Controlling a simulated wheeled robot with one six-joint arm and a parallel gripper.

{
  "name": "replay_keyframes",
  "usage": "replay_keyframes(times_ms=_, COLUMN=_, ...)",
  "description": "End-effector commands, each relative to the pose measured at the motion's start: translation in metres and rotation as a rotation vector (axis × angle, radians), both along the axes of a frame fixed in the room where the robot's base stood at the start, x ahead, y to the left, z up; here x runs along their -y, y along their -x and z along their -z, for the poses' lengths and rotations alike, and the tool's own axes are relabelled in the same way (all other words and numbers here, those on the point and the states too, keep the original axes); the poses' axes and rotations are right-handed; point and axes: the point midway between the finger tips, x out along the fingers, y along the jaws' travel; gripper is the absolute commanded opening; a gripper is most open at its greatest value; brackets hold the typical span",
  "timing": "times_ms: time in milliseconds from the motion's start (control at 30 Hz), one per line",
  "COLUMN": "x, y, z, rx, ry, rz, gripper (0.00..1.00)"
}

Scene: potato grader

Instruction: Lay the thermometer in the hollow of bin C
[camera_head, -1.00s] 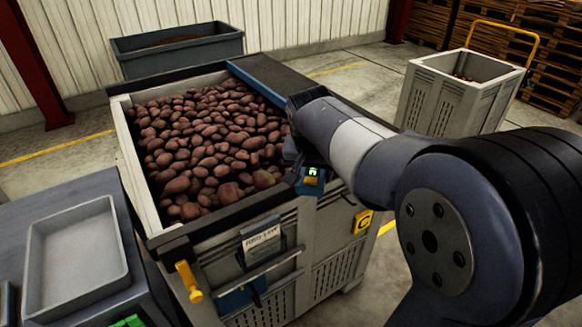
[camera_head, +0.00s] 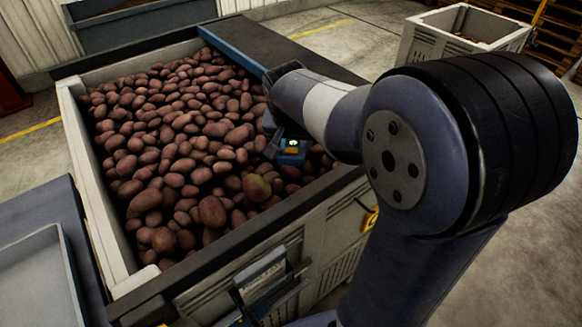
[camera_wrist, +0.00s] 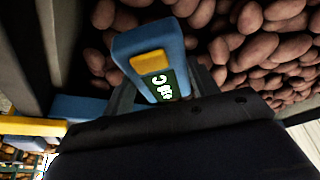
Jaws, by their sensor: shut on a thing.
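The thermometer (camera_head: 292,152) is a blue block with a small lit display. In the wrist view it (camera_wrist: 146,45) shows a yellow button and a dark green screen with white characters. My gripper (camera_wrist: 165,88) is shut on it and holds it over the potatoes near the front right of bin C (camera_head: 85,190). Bin C is a pale crate heaped with reddish-brown potatoes, with a yellow C tag (camera_head: 370,218) partly behind my arm. I cannot make out the hollow; my gripper and arm cover part of that corner. The gap between thermometer and potatoes cannot be judged.
The bin's dark front rim (camera_head: 240,240) and blue-edged right side (camera_head: 232,52) border the heap. A grey tray (camera_head: 40,280) lies on a bench at the left. A grey tub (camera_head: 140,22) stands behind, another pale crate (camera_head: 465,28) at the back right.

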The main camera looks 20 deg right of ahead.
Motion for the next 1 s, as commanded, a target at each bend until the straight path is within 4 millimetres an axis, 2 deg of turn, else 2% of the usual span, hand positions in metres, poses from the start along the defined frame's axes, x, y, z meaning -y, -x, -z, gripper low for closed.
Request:
replay_keyframes(times_ms=33, x=0.0, y=0.001, z=0.012, rx=-0.005, ry=0.001, rz=0.0, gripper=0.26)
replay_keyframes(times_ms=133, x=0.0, y=0.001, z=0.029, rx=-0.004, ry=0.0, rz=0.001, gripper=0.26)
replay_keyframes(times_ms=367, x=0.0, y=0.0, z=0.048, rx=-0.002, ry=0.0, rz=0.0, gripper=0.26)
replay_keyframes(times_ms=567, x=0.0, y=0.001, z=0.076, rx=-0.003, ry=0.0, rz=-0.001, gripper=0.26)
replay_keyframes(times_ms=967, x=0.0, y=0.0, z=0.083, rx=0.001, ry=-0.001, rz=0.001, gripper=0.26)
replay_keyframes(times_ms=1000, x=0.0, y=0.0, z=0.081, rx=0.0, ry=0.0, rz=0.001, gripper=0.59)
